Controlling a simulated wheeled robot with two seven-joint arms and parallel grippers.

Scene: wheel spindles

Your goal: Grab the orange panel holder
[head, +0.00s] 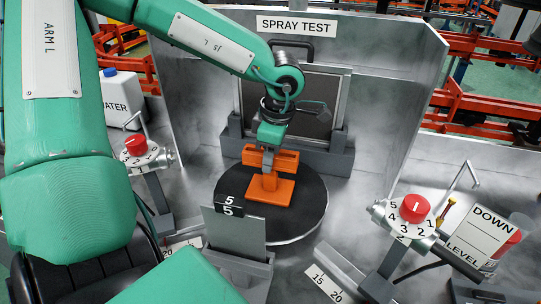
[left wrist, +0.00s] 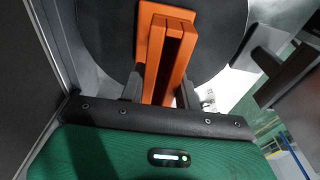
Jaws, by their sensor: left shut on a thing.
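The orange panel holder (head: 270,190) is at the black round turntable (head: 306,207), in front of the spray-test backboard. It has a flat square base and an upright part with a crossbar. My left gripper (head: 267,158) reaches down from above and is shut on its upright part. In the left wrist view the holder (left wrist: 166,50) stands between the two dark fingers (left wrist: 160,92), one on each side. I cannot tell whether its base touches the turntable. My right gripper is not in view.
A grey panel (head: 320,105) stands in a rack behind the turntable. Another grey panel (head: 235,230) marked 5 stands in front. Red-knob dials (head: 414,207) (head: 136,145) stand on both sides. A white water container (head: 121,98) is at left. Metal side walls flank the turntable.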

